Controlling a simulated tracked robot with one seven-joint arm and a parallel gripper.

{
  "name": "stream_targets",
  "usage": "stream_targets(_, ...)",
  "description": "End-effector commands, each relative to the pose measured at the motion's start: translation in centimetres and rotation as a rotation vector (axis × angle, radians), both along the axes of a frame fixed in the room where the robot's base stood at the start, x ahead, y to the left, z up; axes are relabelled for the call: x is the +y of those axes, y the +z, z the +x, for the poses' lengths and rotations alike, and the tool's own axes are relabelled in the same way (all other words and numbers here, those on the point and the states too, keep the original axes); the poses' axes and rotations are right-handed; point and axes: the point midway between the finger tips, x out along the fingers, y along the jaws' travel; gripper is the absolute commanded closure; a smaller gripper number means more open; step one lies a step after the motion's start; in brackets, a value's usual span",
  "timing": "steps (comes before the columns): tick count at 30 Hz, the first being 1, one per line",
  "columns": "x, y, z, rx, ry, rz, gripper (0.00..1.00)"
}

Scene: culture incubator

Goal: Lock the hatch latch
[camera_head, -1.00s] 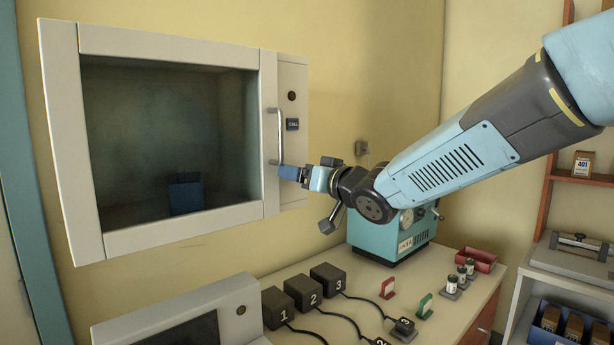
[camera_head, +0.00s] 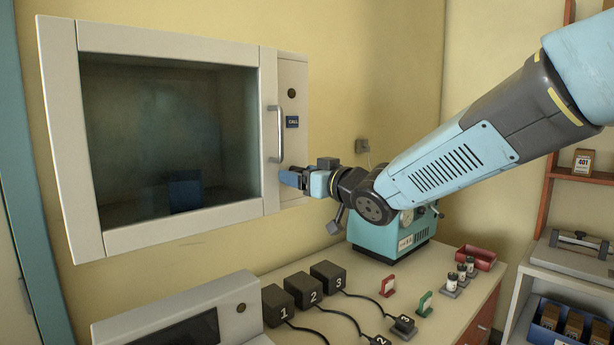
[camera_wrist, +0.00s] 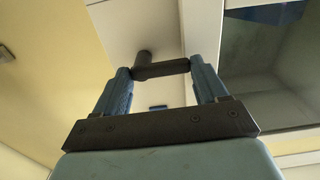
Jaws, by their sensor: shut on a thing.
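The hatch (camera_head: 165,225) is a pale-framed door with a dark glass window on the wall-mounted incubator, and looks closed. A vertical bar handle (camera_head: 279,135) is on its right side. My gripper (camera_head: 291,179) is at the lower part of the strip right of the hatch, below the handle. In the wrist view, the latch (camera_wrist: 162,69) is a dark bar with a round pivot end, lying crosswise between the two blue fingers of my gripper (camera_wrist: 160,72). The fingers are shut on it. In the head view my gripper hides the latch.
Below, the bench holds numbered black boxes (camera_head: 328,276), a teal machine (camera_head: 400,240) and a red tray (camera_head: 477,257). Shelves stand at right.

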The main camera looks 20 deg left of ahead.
Motion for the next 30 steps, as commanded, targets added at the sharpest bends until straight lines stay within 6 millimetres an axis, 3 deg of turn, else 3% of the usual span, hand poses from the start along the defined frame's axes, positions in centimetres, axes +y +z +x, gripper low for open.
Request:
stream_targets(8,0.2,0.0,-0.3,-0.005,0.007,-0.003,0.58)
stream_targets(9,0.2,0.0,-0.3,-0.005,0.007,-0.003,0.25)
stream_targets(12,0.2,0.0,-0.3,-0.004,0.006,-0.002,0.17)
stream_targets(22,-0.4,0.0,-0.4,-0.004,0.002,-0.002,0.17)
stream_targets(30,-3.9,0.1,-2.2,-0.005,0.001,-0.001,0.17)
